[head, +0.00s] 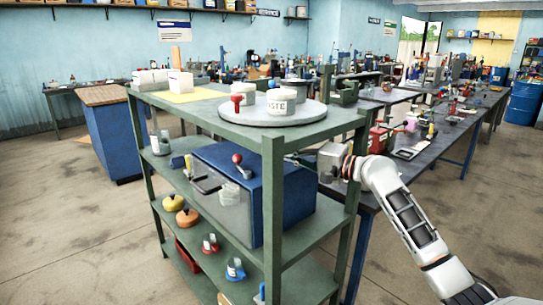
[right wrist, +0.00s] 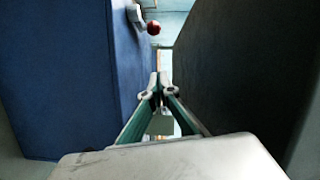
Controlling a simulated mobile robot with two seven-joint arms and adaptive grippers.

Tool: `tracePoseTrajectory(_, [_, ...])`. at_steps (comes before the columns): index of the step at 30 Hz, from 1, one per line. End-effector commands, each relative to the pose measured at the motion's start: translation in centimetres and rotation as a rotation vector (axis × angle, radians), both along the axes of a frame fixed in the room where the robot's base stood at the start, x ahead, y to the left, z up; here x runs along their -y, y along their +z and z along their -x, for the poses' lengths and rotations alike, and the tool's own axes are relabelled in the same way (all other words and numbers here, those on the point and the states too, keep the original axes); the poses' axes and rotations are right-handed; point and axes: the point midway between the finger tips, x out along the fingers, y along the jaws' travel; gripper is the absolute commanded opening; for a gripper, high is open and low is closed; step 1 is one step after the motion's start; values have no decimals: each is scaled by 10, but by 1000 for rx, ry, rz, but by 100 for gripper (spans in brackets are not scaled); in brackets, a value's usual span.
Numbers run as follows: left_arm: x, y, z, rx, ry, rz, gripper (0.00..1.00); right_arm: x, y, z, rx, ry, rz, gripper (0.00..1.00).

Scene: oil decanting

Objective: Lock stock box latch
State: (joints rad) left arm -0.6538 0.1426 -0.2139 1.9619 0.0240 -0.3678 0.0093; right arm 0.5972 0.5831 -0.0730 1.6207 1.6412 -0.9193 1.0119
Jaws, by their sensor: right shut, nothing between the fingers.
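The stock box (head: 255,210) is a blue box with a grey front panel on the middle shelf of a green rack; its blue side also fills the left of the right wrist view (right wrist: 60,80). A latch lever with a red ball (head: 237,159) shows at its upper front; the red ball also shows at the top of the right wrist view (right wrist: 154,28). My right gripper (head: 290,159) reaches in from the right beside the box, partly hidden by the rack post. Its fingertips (right wrist: 158,82) are together, empty, and apart from the red ball. My left gripper is out of view.
The green rack's front post (head: 273,220) and top board (head: 200,105) are close to my right arm. A round tray (head: 255,115) with white jars stands on top. A dark surface (right wrist: 245,70) bounds the gripper's right side in the wrist view.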

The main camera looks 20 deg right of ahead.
Motion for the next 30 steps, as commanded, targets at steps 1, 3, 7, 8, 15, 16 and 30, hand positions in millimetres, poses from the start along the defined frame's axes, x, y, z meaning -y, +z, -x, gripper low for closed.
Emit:
tracePoseTrajectory(1, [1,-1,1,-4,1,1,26,-6,2,-6,2,3,-3,0])
tracePoseTrajectory(3, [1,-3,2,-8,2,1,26,-14,1,-17,2,3,-4,0])
tracePoseTrajectory(7, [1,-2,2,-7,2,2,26,-28,0,-37,2,2,-5,0])
tracePoseTrajectory(8, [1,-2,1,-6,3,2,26,-31,0,-42,3,2,-4,0])
tracePoseTrajectory(15, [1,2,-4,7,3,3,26,-54,-3,-73,1,2,-2,0])
tracePoseTrajectory(16, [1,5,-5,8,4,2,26,-59,-5,-68,1,4,1,0])
tracePoseTrajectory(30, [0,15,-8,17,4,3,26,-87,-11,-55,2,0,2,0])
